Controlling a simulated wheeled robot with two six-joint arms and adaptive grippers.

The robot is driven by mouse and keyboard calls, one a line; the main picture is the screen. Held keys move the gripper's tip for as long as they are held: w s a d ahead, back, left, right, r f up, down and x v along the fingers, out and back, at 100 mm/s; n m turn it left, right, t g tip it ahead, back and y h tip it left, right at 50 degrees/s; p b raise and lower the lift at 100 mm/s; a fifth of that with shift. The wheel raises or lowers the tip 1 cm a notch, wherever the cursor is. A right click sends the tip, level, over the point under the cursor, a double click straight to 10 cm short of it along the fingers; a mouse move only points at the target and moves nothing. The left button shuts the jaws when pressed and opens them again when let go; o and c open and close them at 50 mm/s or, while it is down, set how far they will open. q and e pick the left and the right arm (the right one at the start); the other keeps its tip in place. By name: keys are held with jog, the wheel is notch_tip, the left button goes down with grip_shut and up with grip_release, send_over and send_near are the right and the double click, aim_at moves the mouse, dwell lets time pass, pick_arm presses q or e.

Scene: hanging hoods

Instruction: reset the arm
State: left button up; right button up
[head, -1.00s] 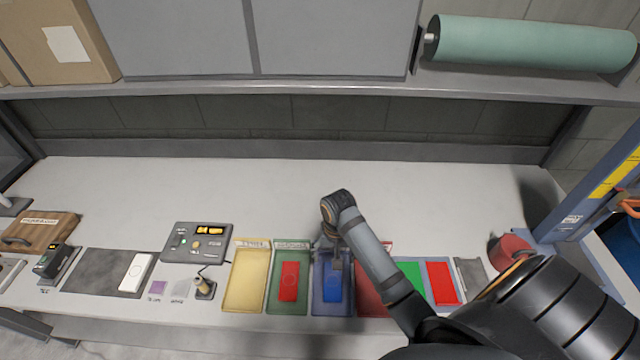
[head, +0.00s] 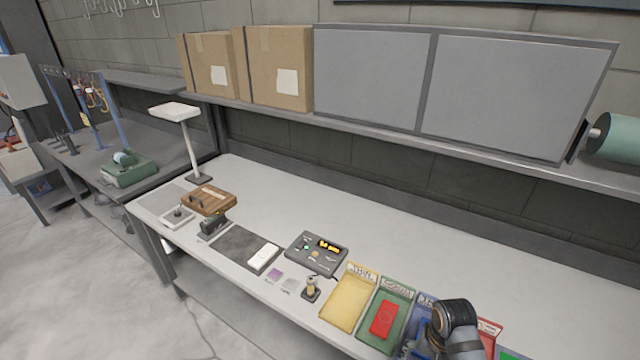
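My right arm's wrist (head: 455,318) shows at the bottom right, above the row of coloured trays. My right gripper (head: 426,346) points down at the blue tray (head: 424,302), partly hidden by the wrist and near the picture's lower edge. Its fingers are too small and covered to tell open from shut. What lies in the blue tray is mostly hidden. My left gripper is not in view.
A yellow tray (head: 346,308) and a green tray (head: 397,292) with a red card (head: 384,319) stand left of my arm. A grey display box (head: 316,252), white device (head: 263,254) and wooden box (head: 209,200) sit farther left. The bench's back is clear.

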jog(key=s+a+r+n+t, duration=0.1)
jog(key=s+r+n+t, duration=0.2)
jog(key=s+r+n, duration=0.5)
jog(key=s+d+f+m+b, duration=0.1)
jog(key=f+b, duration=0.1)
jog(key=f, duration=1.1)
jog(key=s+d+f+g+b, duration=0.1)
jog(key=f+b, duration=0.2)
jog(key=f, duration=0.9)
jog(key=s+d+f+m+b, duration=0.1)
jog(key=s+f+b, duration=0.1)
jog(key=f, duration=1.1)
pick_arm(q)
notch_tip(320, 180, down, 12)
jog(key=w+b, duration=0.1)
jog(key=b, duration=0.4)
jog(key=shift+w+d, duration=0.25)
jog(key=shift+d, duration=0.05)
pick_arm(e)
jog(key=s+f+g, duration=0.1)
jog(key=s+f, duration=1.6)
jog(key=f, duration=0.2)
jog(key=shift+s+d+f+h, duration=0.2)
jog(key=shift+d+f+h, duration=0.1)
jog(key=shift+d, duration=0.1)
